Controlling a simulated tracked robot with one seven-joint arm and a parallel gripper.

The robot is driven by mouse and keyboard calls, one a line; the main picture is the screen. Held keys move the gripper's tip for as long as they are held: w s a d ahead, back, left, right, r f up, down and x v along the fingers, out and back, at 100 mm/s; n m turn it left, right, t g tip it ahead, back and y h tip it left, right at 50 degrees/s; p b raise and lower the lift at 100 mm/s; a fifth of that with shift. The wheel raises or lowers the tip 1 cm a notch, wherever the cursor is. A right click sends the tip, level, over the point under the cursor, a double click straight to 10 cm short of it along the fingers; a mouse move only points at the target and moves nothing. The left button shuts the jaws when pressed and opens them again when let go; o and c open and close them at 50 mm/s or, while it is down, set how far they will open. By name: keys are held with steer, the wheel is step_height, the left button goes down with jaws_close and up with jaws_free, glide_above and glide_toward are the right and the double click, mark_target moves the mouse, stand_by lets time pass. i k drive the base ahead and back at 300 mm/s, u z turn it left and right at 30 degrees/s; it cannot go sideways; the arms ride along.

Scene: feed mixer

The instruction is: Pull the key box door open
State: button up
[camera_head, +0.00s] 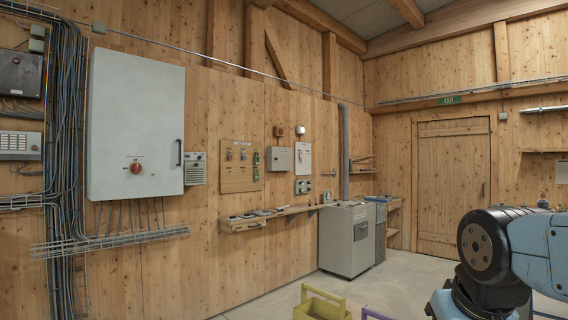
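A small grey box (279,159) with a closed front hangs on the wooden wall, right of a board with hanging tags or keys. A pale flat box or panel (302,154) hangs just right of it. Neither carries a label I can read, so I cannot tell for sure which is the key box. No door stands open on either. My gripper is out of view; only blue and black links of my arm show at the lower right, well apart from the wall boxes.
A large grey cabinet (135,125) with a red knob hangs at left beside cable bundles. A wooden shelf (270,217) runs below the small boxes. A grey floor unit (346,240) stands right of it. A yellow-green crate (322,306) sits in front. Bare floor lies between.

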mark_target(282, 157)
steer(key=u, duration=1.1)
steer(key=i, duration=5.3)
steer(key=z, duration=0.15)
